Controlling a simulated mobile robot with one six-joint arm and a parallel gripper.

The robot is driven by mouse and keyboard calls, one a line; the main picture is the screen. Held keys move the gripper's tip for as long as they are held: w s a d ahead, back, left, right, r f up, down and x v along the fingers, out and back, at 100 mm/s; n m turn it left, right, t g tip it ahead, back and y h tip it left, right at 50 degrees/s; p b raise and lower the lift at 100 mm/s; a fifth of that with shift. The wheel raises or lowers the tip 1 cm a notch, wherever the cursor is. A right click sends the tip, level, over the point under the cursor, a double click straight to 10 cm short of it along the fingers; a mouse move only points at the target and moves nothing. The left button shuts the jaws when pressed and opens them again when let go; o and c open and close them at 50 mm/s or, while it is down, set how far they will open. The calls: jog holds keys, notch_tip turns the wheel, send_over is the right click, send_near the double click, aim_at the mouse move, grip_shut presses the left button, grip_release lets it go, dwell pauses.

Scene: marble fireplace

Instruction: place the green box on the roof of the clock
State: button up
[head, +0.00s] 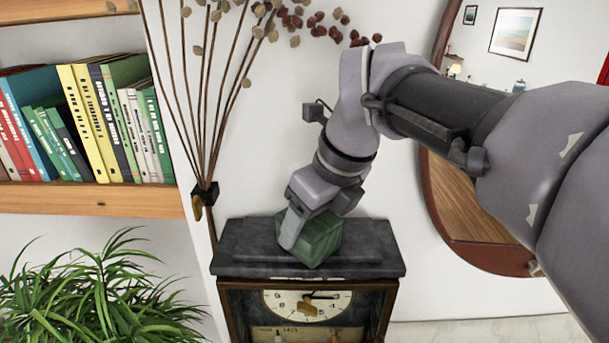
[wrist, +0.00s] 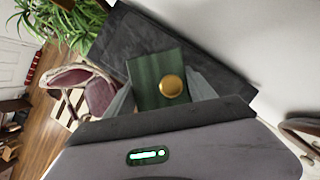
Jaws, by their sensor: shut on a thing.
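The green box (head: 319,240) is at the roof of the clock, near its middle. In the wrist view the green box (wrist: 146,75) shows a round gold knob on the face toward the camera. My gripper (head: 297,232) reaches down from above and is shut on the green box; its fingers (wrist: 163,98) lie on both sides of it. The clock has a dark stone roof (head: 375,246) and a cream dial (head: 335,302) below. The roof also shows in the wrist view (wrist: 118,42). The box overlaps the roof in both views; I cannot tell whether its underside touches.
A vase of dry stems (head: 204,192) stands close to the clock's left. A wood-framed mirror (head: 470,222) is at the right. A bookshelf (head: 90,200) and a leafy plant (head: 95,295) are at the left. The roof's right part is bare.

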jog(key=shift+s+d+r, duration=0.15)
jog(key=shift+s+d, duration=0.1)
jog(key=shift+d, duration=0.1)
jog(key=shift+s+a, duration=0.1)
jog(key=shift+s, duration=0.05)
jog(key=shift+a, duration=0.3)
jog(key=o, duration=1.7)
jog(key=shift+w+a+f, duration=0.2)
jog(key=shift+w, duration=0.05)
jog(key=shift+s+d, duration=0.1)
jog(key=shift+d, duration=0.2)
jog(key=shift+a+r+p, duration=0.1)
jog(key=shift+r+p, duration=0.25)
jog(key=shift+r, duration=0.1)
jog(key=p+v, duration=0.8)
jog(key=v, duration=0.3)
jog(key=shift+r, duration=0.25)
jog(key=shift+f, duration=0.1)
